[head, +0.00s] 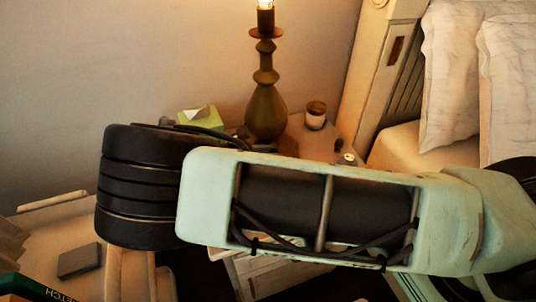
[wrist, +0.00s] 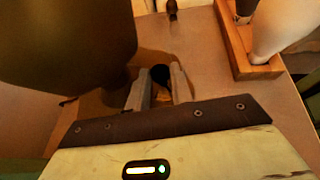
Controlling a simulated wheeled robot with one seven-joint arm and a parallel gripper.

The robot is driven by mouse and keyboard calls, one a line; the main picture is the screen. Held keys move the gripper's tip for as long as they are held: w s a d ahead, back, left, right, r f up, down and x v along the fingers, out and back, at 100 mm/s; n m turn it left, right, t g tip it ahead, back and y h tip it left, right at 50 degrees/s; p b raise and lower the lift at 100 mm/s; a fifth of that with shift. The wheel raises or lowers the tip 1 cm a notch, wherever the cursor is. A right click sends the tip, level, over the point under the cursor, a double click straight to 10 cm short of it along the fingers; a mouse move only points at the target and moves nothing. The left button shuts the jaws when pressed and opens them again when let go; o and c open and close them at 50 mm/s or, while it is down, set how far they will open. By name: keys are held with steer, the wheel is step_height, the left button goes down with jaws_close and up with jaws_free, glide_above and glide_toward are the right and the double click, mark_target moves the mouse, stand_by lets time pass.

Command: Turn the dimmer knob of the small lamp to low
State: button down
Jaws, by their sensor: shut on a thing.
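The small lamp (head: 266,105) stands on the bedside table with an olive-brown turned base and a lit bulb on top. Its dark, blurred body (wrist: 65,40) fills the upper left of the wrist view. In the wrist view my gripper (wrist: 161,80) is beside the lamp's foot, with its two grey fingers on either side of a small dark round knob (wrist: 160,74). The gripper is shut on this knob. Which way the knob is turned cannot be seen. In the head view my arm hides the gripper and the knob.
A green tissue box (head: 200,119) stands left of the lamp and a candle jar (head: 316,115) right of it. In the wrist view a wooden tray (wrist: 263,72) holding pale items is at upper right. The bed with pillows (head: 455,85) is at right.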

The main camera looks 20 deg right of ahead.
steer(key=shift+a+g, duration=0.1)
steer(key=shift+g, duration=0.2)
steer(key=c, duration=1.3)
jaws_free()
steer(key=b+v, duration=0.2)
steer(key=v, duration=1.5)
steer(key=shift+a, duration=0.2)
steer(key=s+d+r+m+y+p, duration=0.2)
steer(key=s+d+r+m+y, duration=0.1)
steer(key=s+r, duration=0.3)
steer(key=s+d+r+m+g+y+p, duration=0.1)
steer(key=s+d+r+m+y, duration=0.3)
steer(key=s, duration=0.7)
steer(key=s+d+r+m+y+p, duration=0.3)
steer(key=s+d+r+m+y, duration=0.1)
steer(key=s+r, duration=0.4)
steer(key=shift+s+m+g+y, duration=0.1)
steer(key=shift+m+g+y, duration=0.2)
steer(key=shift+y, duration=0.4)
steer(key=shift+s+m+g+y, duration=0.15)
steer(key=shift+m+y, duration=0.25)
steer(key=shift+y, duration=0.3)
